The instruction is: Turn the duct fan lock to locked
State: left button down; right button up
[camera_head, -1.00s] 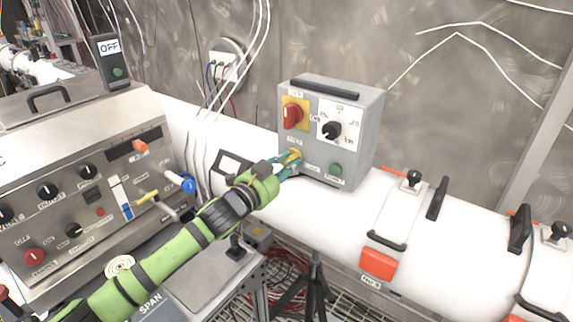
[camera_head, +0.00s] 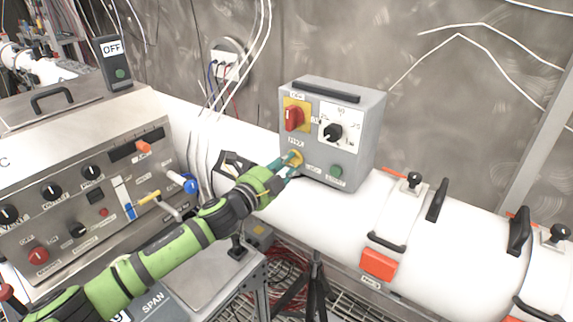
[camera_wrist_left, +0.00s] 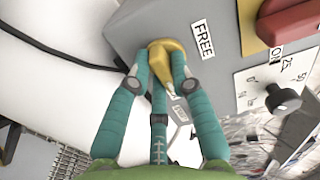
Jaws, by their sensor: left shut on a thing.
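The duct fan lock is a small yellow knob (camera_head: 296,157) at the lower left of the grey control box's face (camera_head: 355,115). My left gripper (camera_head: 288,166), with green and teal fingers, reaches it from the lower left and is shut on it. In the left wrist view the teal fingers (camera_wrist_left: 164,78) close around the yellow knob (camera_wrist_left: 167,58), covering its sides. A FREE label (camera_wrist_left: 202,40) stands beside the knob, and a second small label, partly hidden by a finger, lies on its other side. My right gripper is not in view.
The box also carries a red switch (camera_head: 293,118) on a yellow plate, a black dial (camera_head: 332,132) and a green button (camera_head: 336,171). It stands on a white duct (camera_head: 330,220) with clamps and handles. A steel panel with knobs and levers (camera_head: 90,190) is at the left.

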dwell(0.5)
pick_arm(q)
jog(key=c, duration=1.1)
grip_release()
jog(key=v, duration=1.2)
